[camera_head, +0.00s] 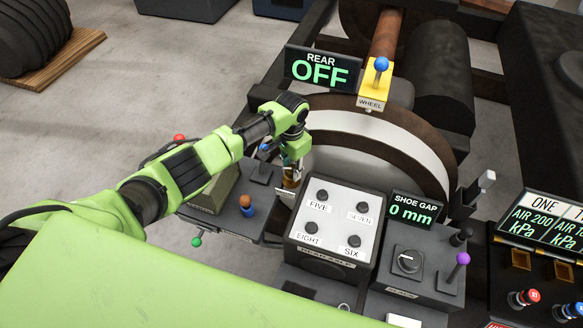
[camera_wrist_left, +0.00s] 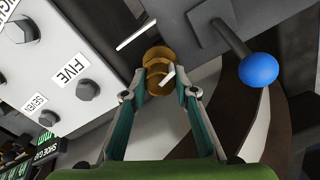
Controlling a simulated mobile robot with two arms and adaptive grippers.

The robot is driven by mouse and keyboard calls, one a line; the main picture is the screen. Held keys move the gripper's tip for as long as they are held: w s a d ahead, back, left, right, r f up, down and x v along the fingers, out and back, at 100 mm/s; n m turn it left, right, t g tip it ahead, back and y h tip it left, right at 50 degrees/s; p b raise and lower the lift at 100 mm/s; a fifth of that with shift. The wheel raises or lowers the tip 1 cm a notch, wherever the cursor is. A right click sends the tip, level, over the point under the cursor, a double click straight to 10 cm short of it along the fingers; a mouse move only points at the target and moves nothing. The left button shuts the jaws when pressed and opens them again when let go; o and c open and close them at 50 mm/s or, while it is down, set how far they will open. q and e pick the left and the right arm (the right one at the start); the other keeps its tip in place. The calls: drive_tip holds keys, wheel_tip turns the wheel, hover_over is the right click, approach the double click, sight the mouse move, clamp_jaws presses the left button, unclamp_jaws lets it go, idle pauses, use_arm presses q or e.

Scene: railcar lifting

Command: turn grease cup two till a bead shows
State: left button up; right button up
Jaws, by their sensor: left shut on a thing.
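A brass grease cup (camera_head: 289,183) stands between the left lever box and the panel with FIVE, SEVEN, EIGHT and SIX; no number on it is readable. My left gripper (camera_head: 292,165) reaches down onto the cup from above and is shut on it. In the left wrist view my two fingers (camera_wrist_left: 163,84) close around the brass cup (camera_wrist_left: 158,58). A white mark shows on the cup and a white strip (camera_wrist_left: 136,34) lies beside it. I cannot make out a bead. My right gripper is in neither view.
A blue-knobbed lever (camera_wrist_left: 258,70) stands close beside the cup. The bolt panel (camera_head: 333,215) is right of my gripper, with the SHOE GAP display (camera_head: 412,211) reading 0 mm beyond. The REAR display (camera_head: 321,69) reads OFF above the wheel.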

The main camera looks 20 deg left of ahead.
sight(291, 168)
use_arm(q)
drive_tip(key=m, duration=0.5)
drive_tip(key=shift+m, duration=0.3)
drive_tip(key=shift+r+m, duration=0.1)
drive_tip(key=shift+m, duration=2.1)
drive_tip(key=o, duration=1.1)
wheel_tip(291, 168, up, 12)
